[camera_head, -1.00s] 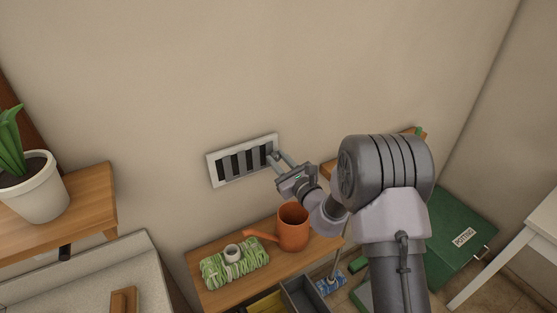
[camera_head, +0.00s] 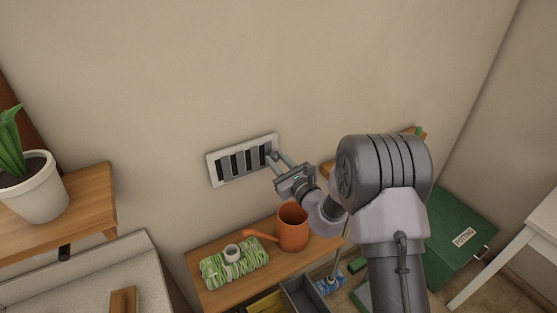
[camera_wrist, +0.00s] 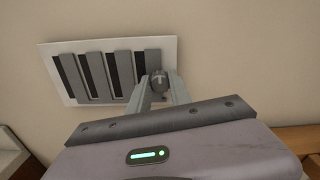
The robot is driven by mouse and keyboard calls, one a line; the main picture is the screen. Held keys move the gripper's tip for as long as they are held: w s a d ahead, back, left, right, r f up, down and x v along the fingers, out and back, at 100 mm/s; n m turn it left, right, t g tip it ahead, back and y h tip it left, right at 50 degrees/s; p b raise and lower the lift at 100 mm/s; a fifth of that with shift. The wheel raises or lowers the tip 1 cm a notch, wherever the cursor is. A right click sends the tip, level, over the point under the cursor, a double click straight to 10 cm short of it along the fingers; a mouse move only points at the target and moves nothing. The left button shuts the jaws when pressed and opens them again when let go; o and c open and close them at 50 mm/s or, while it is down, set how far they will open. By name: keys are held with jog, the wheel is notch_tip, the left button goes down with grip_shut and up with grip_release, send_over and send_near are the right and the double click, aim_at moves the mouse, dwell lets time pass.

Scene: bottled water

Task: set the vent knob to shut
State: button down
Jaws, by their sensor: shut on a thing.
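The vent (camera_head: 242,160) is a white-framed rectangle on the wall with grey slats and dark gaps between them. It also shows in the wrist view (camera_wrist: 108,70), where the slats cover much of the opening and narrow dark gaps remain. The vent knob (camera_wrist: 160,80) is a small grey piece at the vent's right end. My gripper (camera_head: 274,156) reaches it from the right and below. In the wrist view my gripper (camera_wrist: 160,88) has its two fingers on either side of the knob, shut on it. The fingers partly hide the knob.
An orange watering can (camera_head: 292,230) stands on a wooden shelf (camera_head: 208,296) below the vent, beside a green-and-white bundle (camera_head: 226,270). A potted plant (camera_head: 34,190) is at the left. A green box (camera_head: 460,230) lies at the right. The wall around the vent is clear.

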jog(key=shift+s+a, duration=0.6)
jog(key=shift+a, duration=0.3)
jog(key=c, duration=1.6)
grip_release()
jog(key=o, duration=0.4)
jog(key=shift+s, duration=0.1)
jog(key=shift+o, duration=0.2)
jog(key=v, duration=1.7)
jog(key=shift+d+b, duration=0.2)
jog(key=shift+b, duration=0.15)
jog(key=shift+s, duration=0.1)
